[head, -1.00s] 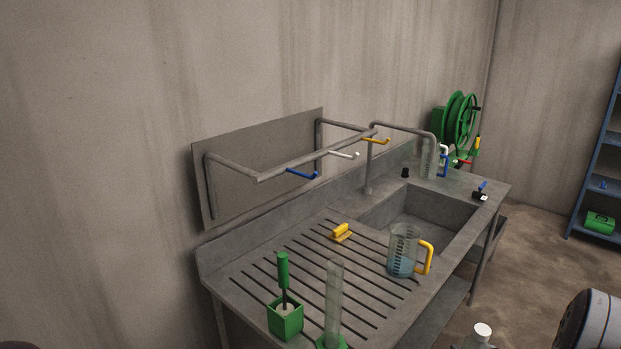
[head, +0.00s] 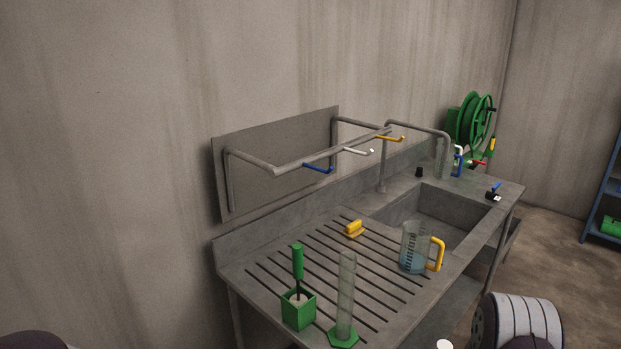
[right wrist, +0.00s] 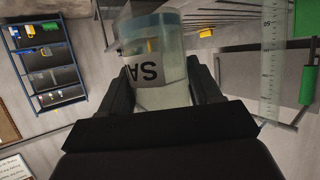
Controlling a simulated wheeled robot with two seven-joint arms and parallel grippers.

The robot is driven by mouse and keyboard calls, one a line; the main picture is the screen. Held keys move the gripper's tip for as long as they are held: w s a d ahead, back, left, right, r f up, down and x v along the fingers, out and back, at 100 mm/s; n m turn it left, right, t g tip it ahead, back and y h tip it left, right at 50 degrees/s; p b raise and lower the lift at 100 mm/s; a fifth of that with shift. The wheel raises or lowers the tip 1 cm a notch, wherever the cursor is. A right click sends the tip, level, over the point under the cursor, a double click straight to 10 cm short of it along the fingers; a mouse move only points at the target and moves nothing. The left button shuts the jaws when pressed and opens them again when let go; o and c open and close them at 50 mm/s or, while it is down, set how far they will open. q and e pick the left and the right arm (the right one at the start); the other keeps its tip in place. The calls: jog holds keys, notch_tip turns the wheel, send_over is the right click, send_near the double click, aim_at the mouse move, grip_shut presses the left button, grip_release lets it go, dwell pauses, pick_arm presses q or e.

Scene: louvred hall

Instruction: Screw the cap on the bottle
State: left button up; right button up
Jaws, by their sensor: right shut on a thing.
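A clear bottle (right wrist: 158,92) with a white label and dark upside-down lettering fills the middle of the right wrist view. My right gripper (right wrist: 162,80) is shut on it, one dark finger on each side. In the head view only a round white top (head: 444,344), apparently the bottle's cap, shows at the bottom edge; the rest is cut off. I cannot tell whether this cap is tight or loose. My left gripper is not in view.
The grey sink bench (head: 236,266) carries a green brush holder (head: 299,311), a clear measuring cylinder (head: 346,295), a yellow brush (head: 354,229) and a yellow-handled jug (head: 414,249). A rail with coloured hooks (head: 318,169) hangs above. The slatted left half has bare room.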

jog(key=s+a+f+n+y, duration=0.1)
jog(key=a+f, duration=0.1)
jog(key=a, duration=0.4)
jog(key=a+f+n+y, duration=0.2)
jog(key=a+f, duration=0.1)
jog(key=a, duration=0.4)
jog(key=shift+s+f+t, duration=0.15)
jog(key=shift+s+t, duration=0.15)
jog(key=shift+s, duration=0.1)
jog(key=shift+a, duration=0.2)
jog(key=s+a+n+g+y, duration=0.1)
jog(key=a+n+g+y, duration=0.2)
jog(key=a+n+y, duration=0.5)
jog(key=a+y, duration=0.1)
jog(key=a, duration=0.5)
jog(key=shift+s+a, duration=0.3)
jog(key=shift+s, duration=0.1)
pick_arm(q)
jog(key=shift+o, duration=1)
pick_arm(e)
grip_shut()
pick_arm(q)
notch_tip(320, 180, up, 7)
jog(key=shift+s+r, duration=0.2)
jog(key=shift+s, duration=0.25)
